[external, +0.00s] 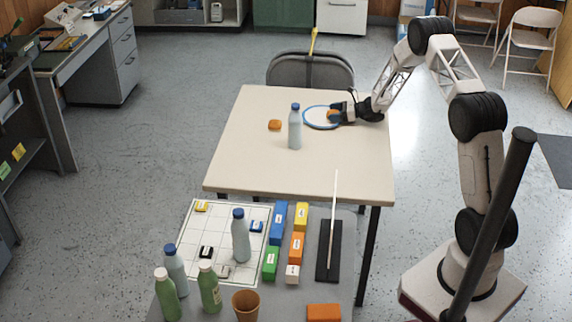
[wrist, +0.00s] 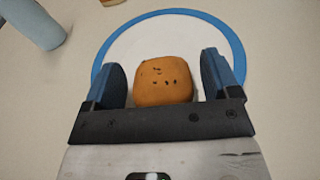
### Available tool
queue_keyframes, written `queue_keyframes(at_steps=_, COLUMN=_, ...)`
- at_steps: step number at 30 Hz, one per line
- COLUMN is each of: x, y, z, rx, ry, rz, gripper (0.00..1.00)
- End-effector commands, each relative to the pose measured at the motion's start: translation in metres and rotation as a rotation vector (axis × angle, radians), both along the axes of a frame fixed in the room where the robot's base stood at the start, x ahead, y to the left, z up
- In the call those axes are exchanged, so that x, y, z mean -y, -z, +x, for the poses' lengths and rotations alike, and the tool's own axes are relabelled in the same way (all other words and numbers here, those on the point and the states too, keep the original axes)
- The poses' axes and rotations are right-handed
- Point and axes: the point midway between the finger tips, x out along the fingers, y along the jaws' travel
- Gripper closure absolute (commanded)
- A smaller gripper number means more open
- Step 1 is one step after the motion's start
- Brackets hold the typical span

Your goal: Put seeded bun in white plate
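The seeded bun (wrist: 163,82), golden brown with a few dark specks, is over the white plate (wrist: 140,43) with a blue rim. My gripper (wrist: 165,75) is around the bun, one finger on each side, with a narrow gap showing at both sides. It looks open. In the external view my gripper (external: 342,113) is low at the right part of the plate (external: 312,117), and the bun (external: 333,116) shows partly at the fingers. Whether the bun rests on the plate is hard to tell.
A second orange-brown item (external: 274,125) lies left of the plate. A pale blue bottle (external: 295,130) with a blue cap stands just left and in front of the plate. The front of the cream table (external: 250,170) is clear. A nearer grey table holds bottles, blocks and a cup (external: 246,306).

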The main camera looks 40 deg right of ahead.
Motion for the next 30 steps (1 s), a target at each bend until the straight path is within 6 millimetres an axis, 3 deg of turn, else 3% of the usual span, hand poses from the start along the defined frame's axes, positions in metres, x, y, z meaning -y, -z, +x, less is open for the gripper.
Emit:
queue_keyframes(at_steps=11, x=0.000, y=-0.002, z=0.000, rx=0.000, ry=0.000, rz=0.000, gripper=0.15)
queue_keyframes(at_steps=17, x=0.000, y=-0.013, z=0.000, rx=0.001, ry=0.000, rz=-0.001, gripper=0.15)
queue_keyframes(at_steps=30, x=0.046, y=-0.024, z=-0.045, rx=0.000, ry=0.002, rz=0.000, gripper=0.15)
